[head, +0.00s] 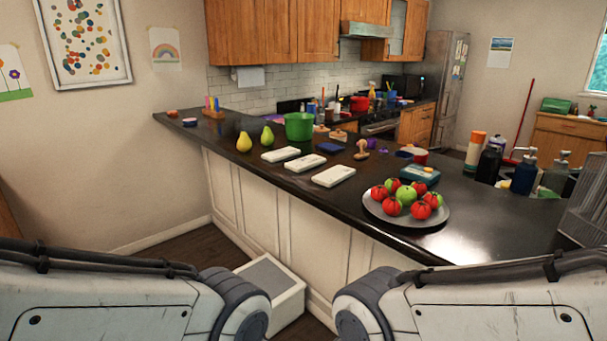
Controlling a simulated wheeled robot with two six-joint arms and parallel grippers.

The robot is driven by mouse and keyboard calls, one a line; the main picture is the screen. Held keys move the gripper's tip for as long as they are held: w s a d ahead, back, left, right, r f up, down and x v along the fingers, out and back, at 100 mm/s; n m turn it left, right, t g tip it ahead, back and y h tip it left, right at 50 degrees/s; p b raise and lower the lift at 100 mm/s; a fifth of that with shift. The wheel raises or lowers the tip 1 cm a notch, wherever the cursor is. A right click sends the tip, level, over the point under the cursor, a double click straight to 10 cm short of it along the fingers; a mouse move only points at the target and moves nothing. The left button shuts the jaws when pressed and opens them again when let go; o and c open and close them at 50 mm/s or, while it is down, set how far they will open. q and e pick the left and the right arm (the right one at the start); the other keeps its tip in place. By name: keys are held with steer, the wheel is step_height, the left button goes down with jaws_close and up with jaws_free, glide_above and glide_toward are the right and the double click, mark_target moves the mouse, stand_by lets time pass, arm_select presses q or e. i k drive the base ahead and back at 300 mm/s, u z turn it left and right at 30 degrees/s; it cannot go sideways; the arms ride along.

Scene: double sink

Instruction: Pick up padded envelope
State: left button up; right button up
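No thing in the head view is plainly a padded envelope. Three flat, pale rectangular items lie in a row near the counter's front edge: a left one (281,154), a middle one (305,162) and a right one (334,176). They are too small in the picture to tell whether any of them is a padded envelope. My two arms come in at the lower left and lower right, well short of these items. Both grippers are out of view.
The dark counter (453,237) runs diagonally across. It bears a plate (380,212) of red and green fruit, two pears (244,142), a green pot (299,126) and dark bottles (489,162). A white box with a grey top (292,290) stands on the floor by the cabinets.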

mark_target(312, 161)
steer(key=u, duration=0.65)
steer(key=i, duration=1)
steer(key=z, duration=0.15)
